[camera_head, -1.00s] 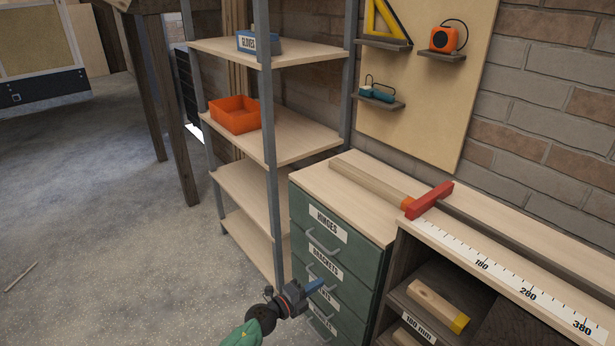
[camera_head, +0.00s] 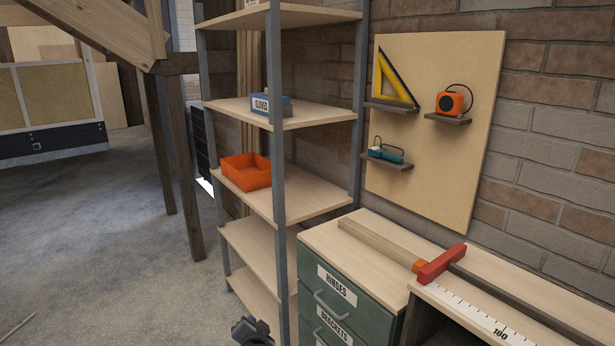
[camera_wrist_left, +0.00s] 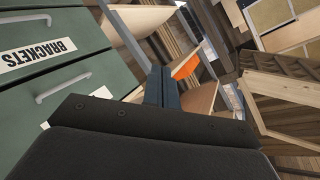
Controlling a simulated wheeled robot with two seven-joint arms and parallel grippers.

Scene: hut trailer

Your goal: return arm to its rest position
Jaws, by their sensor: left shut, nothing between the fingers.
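Only the dark upper part of my left gripper's wrist shows at the bottom edge of the head view, left of the green drawer cabinet (camera_head: 345,300); its fingers are out of that frame. In the left wrist view my left gripper (camera_wrist_left: 162,72) shows two dark blue fingers pressed together with nothing between them. The drawer labelled BRACKETS (camera_wrist_left: 25,80) lies to the left of the fingers, apart from them, and its drawers look shut. My right gripper is in no view.
A metal-post shelf (camera_head: 300,205) stands beside the cabinet, with an orange bin (camera_head: 246,172) and a blue GLOVES box (camera_head: 271,104). Open concrete floor (camera_head: 110,240) lies to the left.

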